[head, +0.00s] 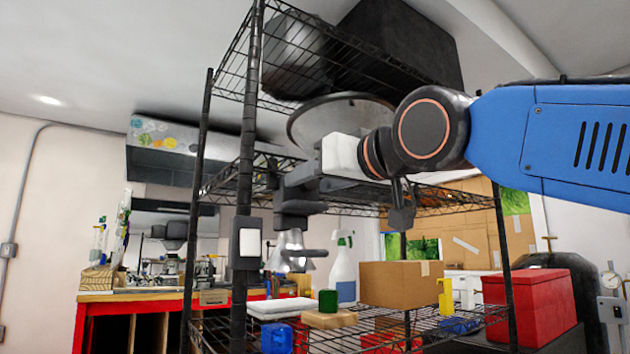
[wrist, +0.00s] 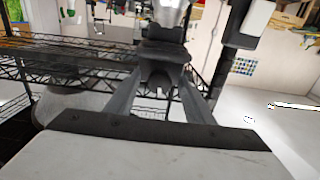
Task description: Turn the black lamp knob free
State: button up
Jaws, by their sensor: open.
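A clamp lamp hangs at the shelf's front; its shiny metal shade (head: 288,250) shows below a dark grey-black body (head: 297,205). In the wrist view the shade (wrist: 172,12) is at the top edge, with the dark body (wrist: 165,50) beneath it. My gripper (head: 290,182) reaches in from the right, just above the dark body. In the wrist view its two fingers (wrist: 162,85) are apart, one on each side of a dark part of the lamp, which seems to be the knob (wrist: 160,73). I cannot tell whether they touch it. The gripper is open.
The black wire shelf (head: 247,130) surrounds the lamp, with a post close on its left. Below stand a spray bottle (head: 344,268), a cardboard box (head: 400,283), a green block (head: 328,300) and a red box (head: 530,305). A round glass-like disc (head: 330,108) is above my gripper.

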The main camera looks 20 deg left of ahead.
jog(key=c, duration=1)
jog(key=shift+m, duration=1.2)
jog(key=shift+c, duration=0.2)
jog(key=o, duration=1)
jog(key=shift+o, duration=0.2)
jog(key=v, duration=1.7)
jog(key=shift+s, duration=0.2)
jog(key=shift+d, duration=0.1)
